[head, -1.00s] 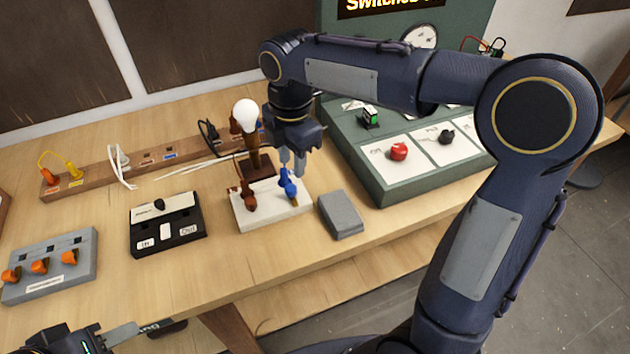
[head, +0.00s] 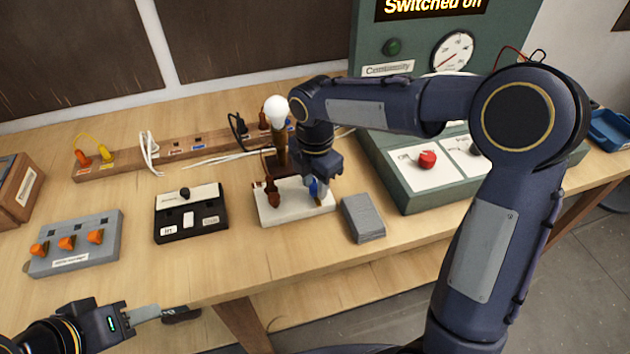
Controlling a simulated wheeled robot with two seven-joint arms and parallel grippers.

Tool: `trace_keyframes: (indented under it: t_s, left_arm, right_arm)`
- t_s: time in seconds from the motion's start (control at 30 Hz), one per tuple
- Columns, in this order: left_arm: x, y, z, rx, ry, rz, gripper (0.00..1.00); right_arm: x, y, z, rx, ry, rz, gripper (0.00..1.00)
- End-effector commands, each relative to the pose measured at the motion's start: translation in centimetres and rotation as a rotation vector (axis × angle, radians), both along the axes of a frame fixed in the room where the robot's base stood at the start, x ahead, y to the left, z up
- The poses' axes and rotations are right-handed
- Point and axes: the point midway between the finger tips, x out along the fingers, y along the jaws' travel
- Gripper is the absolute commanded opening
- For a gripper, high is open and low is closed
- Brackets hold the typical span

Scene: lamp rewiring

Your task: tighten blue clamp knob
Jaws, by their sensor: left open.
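The blue clamp knob (head: 314,188) stands on the right part of a white base block (head: 291,210), partly hidden by my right gripper. An orange-brown knob (head: 272,194) stands to its left on the same block. My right gripper (head: 318,187) points down at the blue knob, its fingers at the knob. Whether they are closed on it cannot be told. My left gripper (head: 162,314) is open, low at the bottom left, away from the block and near the table's front edge.
A lamp with a white bulb (head: 276,111) stands behind the block. A grey box (head: 362,218) lies just right of it, and a black switch box (head: 191,212) to the left. A green panel with a red knob (head: 427,160) is at the right.

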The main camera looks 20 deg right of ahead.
Motion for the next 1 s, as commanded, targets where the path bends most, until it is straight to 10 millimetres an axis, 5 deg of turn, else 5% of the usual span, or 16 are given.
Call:
trace_keyframes:
  t_s: [0.07, 0.3, 0.67, 1.0]
  left_arm:
    - [0.00, 0.00, 0.00, 0.000, 0.000, 0.000, 0.40]
    - [0.00, 0.00, 0.00, 0.000, 0.000, 0.000, 0.40]
    - [0.00, 0.00, 0.15, 0.000, 0.000, 0.000, 0.40]
    - [0.00, 0.00, 0.57, 0.000, 0.000, 0.000, 0.40]
  right_arm:
    - [0.00, 0.00, 0.01, 0.000, 0.000, 0.000, 0.32]
    - [0.00, 0.00, 0.03, 0.000, 0.000, -0.001, 0.01]
    - [0.00, 0.02, 0.10, 0.001, 0.000, -0.060, 0.00]
    - [0.01, 0.06, 0.15, 0.002, 0.001, -0.308, 0.00]
